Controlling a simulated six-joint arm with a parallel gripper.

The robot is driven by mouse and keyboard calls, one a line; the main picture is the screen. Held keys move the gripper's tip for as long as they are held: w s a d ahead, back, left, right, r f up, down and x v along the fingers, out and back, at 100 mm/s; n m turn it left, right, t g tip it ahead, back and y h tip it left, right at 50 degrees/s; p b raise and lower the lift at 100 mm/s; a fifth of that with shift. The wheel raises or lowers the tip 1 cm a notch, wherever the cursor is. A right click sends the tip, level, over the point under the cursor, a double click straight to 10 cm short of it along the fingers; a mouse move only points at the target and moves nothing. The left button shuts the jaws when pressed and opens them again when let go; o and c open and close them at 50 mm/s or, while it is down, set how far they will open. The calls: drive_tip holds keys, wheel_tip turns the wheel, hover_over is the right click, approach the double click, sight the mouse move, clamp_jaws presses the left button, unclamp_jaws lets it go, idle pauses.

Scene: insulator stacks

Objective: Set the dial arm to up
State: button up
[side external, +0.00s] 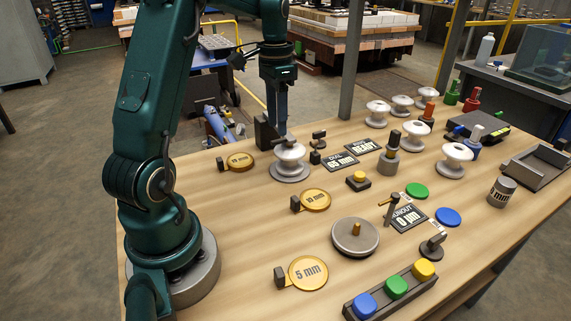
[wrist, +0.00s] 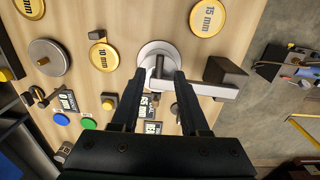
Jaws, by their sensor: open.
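My gripper (side external: 283,132) points down, left of that stand, over a white spool-shaped insulator (side external: 291,164) on a grey round base. Whether the fingers touch the pin cannot be told.
A dark block (side external: 266,132) stands close behind the insulator. Gold discs marked 15 mm (side external: 239,161), 10 mm (side external: 316,200) and 5 mm (side external: 309,273) lie along the near side. A grey round plate (side external: 345,243) and more insulators (side external: 453,158) occupy the bench.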

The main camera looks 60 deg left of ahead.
sight(278, 141)
drive_tip(key=f+y, duration=0.1)
drive_tip(key=d+f+y, duration=0.1)
drive_tip(key=shift+f+y, duration=0.3)
drive_tip(key=shift+f, duration=0.1)
drive_tip(key=shift+w+r, duration=0.1)
drive_tip(key=shift+r, duration=0.2)
drive_tip(key=s+d+r+m+t, duration=0.2)
drive_tip(key=d+r+t, duration=0.1)
drive_tip(key=d+r, duration=0.65)
drive_tip(key=s+d+f+n+t+h, duration=0.1)
drive_tip(key=s+d+f+t+h, duration=0.1)
drive_tip(key=s+d, duration=0.7)
drive_tip(key=shift+s+d+f+n+t, duration=0.2)
drive_tip(key=shift+d+f+n+t, duration=0.15)
drive_tip(key=shift+f, duration=0.45)
